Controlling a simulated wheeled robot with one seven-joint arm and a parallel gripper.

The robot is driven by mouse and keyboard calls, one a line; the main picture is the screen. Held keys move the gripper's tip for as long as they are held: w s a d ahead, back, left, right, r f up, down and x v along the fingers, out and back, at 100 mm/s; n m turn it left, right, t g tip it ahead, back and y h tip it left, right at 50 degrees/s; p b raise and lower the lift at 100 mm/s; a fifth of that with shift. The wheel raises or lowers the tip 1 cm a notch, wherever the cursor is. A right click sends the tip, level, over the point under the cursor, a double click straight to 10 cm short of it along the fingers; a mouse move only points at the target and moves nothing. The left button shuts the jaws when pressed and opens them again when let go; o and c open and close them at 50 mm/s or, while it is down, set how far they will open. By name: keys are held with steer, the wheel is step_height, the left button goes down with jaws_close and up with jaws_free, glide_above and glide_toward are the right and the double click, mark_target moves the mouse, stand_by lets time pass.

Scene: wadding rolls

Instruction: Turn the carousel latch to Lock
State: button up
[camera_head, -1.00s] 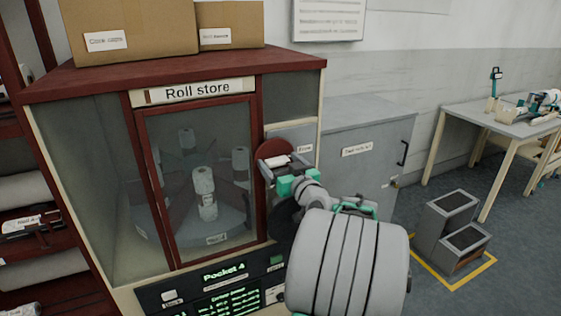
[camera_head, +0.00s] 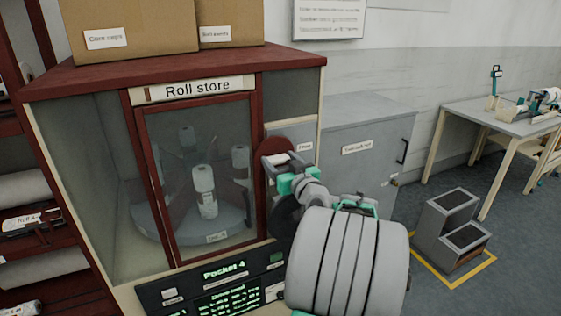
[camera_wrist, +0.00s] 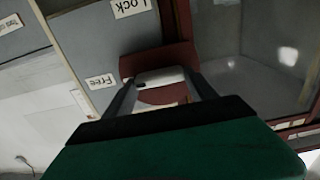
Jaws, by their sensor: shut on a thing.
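The carousel latch is a dark red round plate (camera_head: 273,147) with a pale bar handle, on the grey panel right of the roll store's door. My gripper (camera_head: 281,160) is at the latch, shut on its handle. In the wrist view the pale handle (camera_wrist: 160,77) lies between my two fingers, with red latch parts behind it. The "Free" label (camera_wrist: 101,81) is beside the handle and the "Lock" label (camera_wrist: 131,8) is further up. In the head view my gripper and arm hide part of the latch, and only the "Free" label (camera_head: 305,147) shows.
The roll store's glazed door (camera_head: 203,180) is closed, with several upright rolls on a round carousel behind it. A display panel (camera_head: 222,283) below reads "Pocket 4". A grey cabinet (camera_head: 365,150) stands close on the right. Grey steps (camera_head: 452,232) stand on the floor further right.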

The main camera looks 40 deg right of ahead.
steer(key=shift+m, duration=0.5)
steer(key=m+b, duration=0.1)
steer(key=m, duration=0.2)
steer(key=shift+d+f+m, duration=0.1)
steer(key=shift+d+m, duration=0.05)
steer(key=shift+m, duration=0.25)
steer(key=m, duration=0.4)
steer(key=shift+d, duration=0.1)
steer(key=m+p, duration=0.2)
steer(key=m, duration=0.3)
steer(key=shift+s, duration=0.1)
steer(key=m+p, duration=0.2)
steer(key=m, duration=0.2)
steer(key=shift+f, duration=0.2)
steer(key=o, duration=1.4)
steer(key=shift+c, duration=0.2)
